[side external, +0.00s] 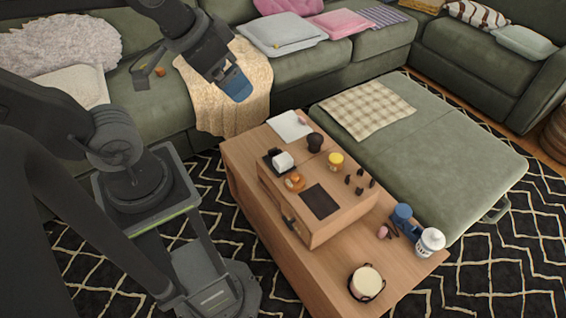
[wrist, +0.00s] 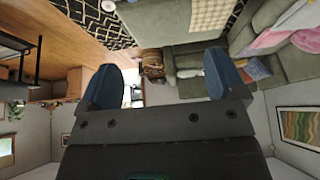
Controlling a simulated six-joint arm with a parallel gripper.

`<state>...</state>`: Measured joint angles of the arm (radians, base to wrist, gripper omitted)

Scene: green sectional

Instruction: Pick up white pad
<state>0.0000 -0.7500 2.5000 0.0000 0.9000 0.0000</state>
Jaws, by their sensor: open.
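A flat white pad (side external: 290,125) lies at the far left end of the wooden coffee table (side external: 332,278), with a small pinkish thing on its edge. My gripper (side external: 236,84) is up in the air in front of the sofa, above and to the left of the pad in the side view, and apart from it. In the wrist view the two blue fingers of my gripper (wrist: 162,82) stand wide apart with nothing between them. I cannot make out the pad in the wrist view, which looks across the room upside down.
A raised wooden box on the table carries a white block (side external: 284,161) on a dark tray, a dark round object (side external: 315,142), a yellow-topped jar (side external: 336,162) and several small dark pieces. A cream throw (side external: 232,112) hangs over the green sofa. A green ottoman (side external: 455,160) stands right.

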